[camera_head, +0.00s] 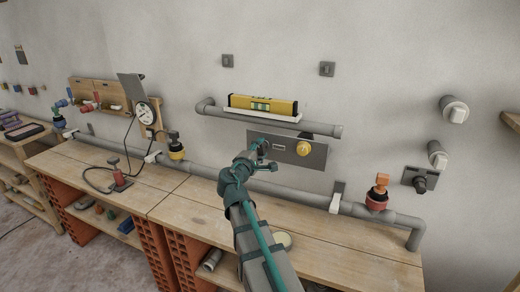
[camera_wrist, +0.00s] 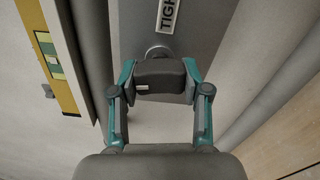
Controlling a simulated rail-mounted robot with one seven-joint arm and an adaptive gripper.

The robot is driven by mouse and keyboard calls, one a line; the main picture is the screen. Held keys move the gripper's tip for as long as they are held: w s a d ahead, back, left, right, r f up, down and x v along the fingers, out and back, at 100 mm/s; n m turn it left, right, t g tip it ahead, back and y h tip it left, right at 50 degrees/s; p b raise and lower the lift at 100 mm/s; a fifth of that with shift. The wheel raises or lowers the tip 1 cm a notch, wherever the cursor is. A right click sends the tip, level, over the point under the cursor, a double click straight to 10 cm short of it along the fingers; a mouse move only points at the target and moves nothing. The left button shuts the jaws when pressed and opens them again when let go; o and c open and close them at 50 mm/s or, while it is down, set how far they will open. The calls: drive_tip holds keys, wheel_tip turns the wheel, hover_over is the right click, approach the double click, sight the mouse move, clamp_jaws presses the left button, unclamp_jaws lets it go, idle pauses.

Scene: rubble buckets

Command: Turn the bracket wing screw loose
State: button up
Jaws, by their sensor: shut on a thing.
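In the wrist view my gripper (camera_wrist: 160,80) has its two teal-edged fingers on either side of a dark, block-shaped knob, the bracket wing screw (camera_wrist: 159,69). The fingers are shut on it. A round metal collar shows behind the knob, against a grey plate (camera_wrist: 195,25) with a label whose visible letters read "TIGH". In the head view my gripper (camera_head: 262,149) reaches the left part of the grey wall plate (camera_head: 318,156), and my arm partly hides the screw there. A yellow knob (camera_head: 304,148) sits on the right part of the same plate.
A yellow level (camera_head: 263,104) rests on a white ledge above the plate, with a grey pipe (camera_head: 318,127) just below. It also shows at left in the wrist view (camera_wrist: 52,60). A long pipe (camera_head: 290,194) runs below, over a wooden bench (camera_head: 330,250). A red-and-orange valve (camera_head: 377,195) stands at right.

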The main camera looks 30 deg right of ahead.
idle(0.3)
drive_tip(key=o, duration=1.2)
drive_tip(key=shift+c, duration=0.2)
drive_tip(key=v, duration=1.2)
